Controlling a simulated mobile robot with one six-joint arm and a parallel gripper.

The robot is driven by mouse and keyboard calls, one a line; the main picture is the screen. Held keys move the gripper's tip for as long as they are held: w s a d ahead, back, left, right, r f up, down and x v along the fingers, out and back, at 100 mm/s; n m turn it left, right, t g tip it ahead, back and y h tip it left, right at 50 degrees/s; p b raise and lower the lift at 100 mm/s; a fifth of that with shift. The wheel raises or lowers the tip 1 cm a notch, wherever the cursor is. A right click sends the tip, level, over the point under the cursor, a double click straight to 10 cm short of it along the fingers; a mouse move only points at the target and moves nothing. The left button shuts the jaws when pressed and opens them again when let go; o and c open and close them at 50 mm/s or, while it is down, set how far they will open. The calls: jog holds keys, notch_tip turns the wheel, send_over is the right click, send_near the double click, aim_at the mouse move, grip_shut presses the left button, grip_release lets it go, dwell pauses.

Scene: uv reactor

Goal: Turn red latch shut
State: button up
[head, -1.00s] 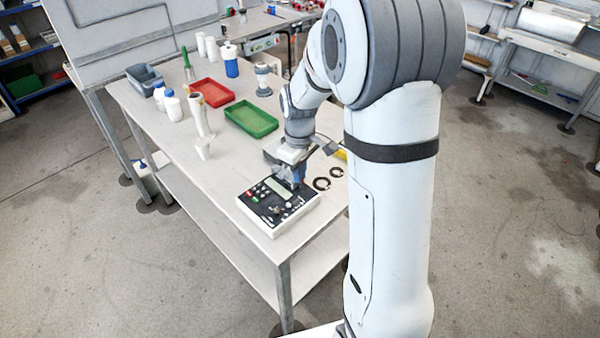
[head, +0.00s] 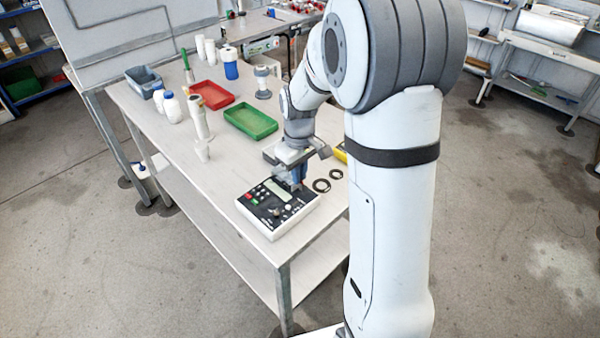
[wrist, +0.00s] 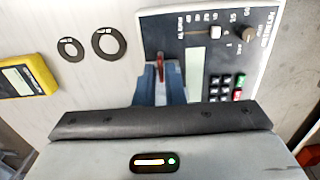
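The red latch (wrist: 160,68) shows in the wrist view as a narrow upright red bar near the edge of a white and black control box (wrist: 200,60). My gripper (wrist: 161,78) has its two blue fingers on either side of the latch, close together, with the latch between them; it looks shut on it. The lower part of the latch is hidden between the fingers. In the head view my gripper (head: 296,184) points down at the far right part of the control box (head: 268,224), and the latch itself cannot be made out there.
Two black rings (head: 322,185) and a yellow device (wrist: 28,76) lie beside the box. A green tray (head: 250,121), a red tray (head: 211,94), white bottles (head: 172,106) and a white stand (head: 199,120) are farther back. The table's near edge is close to the box.

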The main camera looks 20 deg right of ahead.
jog(key=o, duration=0.3)
jog(key=shift+f, duration=0.1)
jog(key=shift+o, duration=0.2)
notch_tip(320, 180, up, 8)
jog(key=shift+f, duration=0.1)
dwell(0.5)
jog(key=s+r+m+t, duration=0.2)
jog(key=s+m, duration=0.3)
jog(key=s, duration=1.5)
jog(key=shift+s+a+r+m+t, duration=0.25)
jog(key=shift+r+m+t, duration=0.15)
jog(key=shift+r, duration=0.15)
